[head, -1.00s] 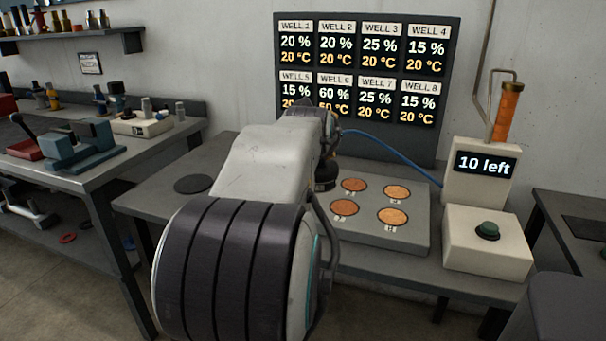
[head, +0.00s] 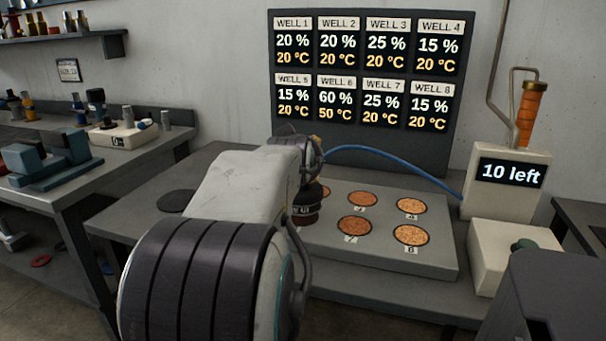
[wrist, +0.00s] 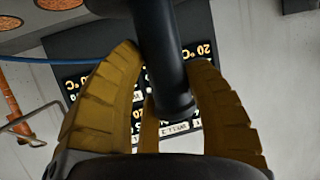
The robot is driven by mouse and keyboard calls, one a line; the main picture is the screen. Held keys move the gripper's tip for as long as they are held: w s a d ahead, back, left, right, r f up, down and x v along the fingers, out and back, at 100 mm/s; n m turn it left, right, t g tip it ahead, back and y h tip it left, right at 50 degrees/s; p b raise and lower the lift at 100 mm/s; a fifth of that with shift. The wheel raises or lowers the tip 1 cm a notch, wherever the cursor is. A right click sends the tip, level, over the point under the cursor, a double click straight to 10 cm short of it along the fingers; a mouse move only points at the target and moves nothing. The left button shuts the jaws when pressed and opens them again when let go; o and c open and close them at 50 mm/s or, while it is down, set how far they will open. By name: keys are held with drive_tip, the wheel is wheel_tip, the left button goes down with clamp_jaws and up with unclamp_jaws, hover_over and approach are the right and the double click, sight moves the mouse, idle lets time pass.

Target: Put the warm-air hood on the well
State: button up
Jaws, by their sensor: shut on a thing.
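The warm-air hood (head: 307,208) is a dark round body with a partly readable label, seen just beyond my arm in the head view. In the wrist view its black handle (wrist: 165,65) stands between the yellow fingers of my gripper (wrist: 165,58), which is shut on it. The hood is at the left part of the grey well block (head: 385,264). Copper well discs show to its right, including well 7 (head: 354,226) and well 3 (head: 362,199). My arm and the hood hide the block's left wells. I cannot tell whether the hood touches the block.
A board (head: 364,85) lists the wells; well 6 reads 60 % and 50 °C. A blue hose (head: 400,166) runs from the hood area to a pale box with a "10 left" display (head: 512,173). A black disc (head: 177,201) lies left on the table. A side bench (head: 60,180) holds tools.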

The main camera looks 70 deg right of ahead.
drive_tip(key=shift+f+b, duration=0.8)
drive_tip(key=shift+f, duration=0.6)
drive_tip(key=shift+f, duration=0.1)
drive_tip(key=o, duration=1.3)
drive_tip(key=shift+f, duration=0.1)
drive_tip(key=shift+c, duration=0.2)
drive_tip(key=shift+a+r, duration=0.1)
drive_tip(key=shift+r, duration=0.15)
drive_tip(key=p+v, duration=0.2)
drive_tip(key=v, duration=0.9)
drive_tip(key=shift+a+p, duration=0.35)
drive_tip(key=shift+p, duration=0.05)
drive_tip(key=shift+r, duration=0.1)
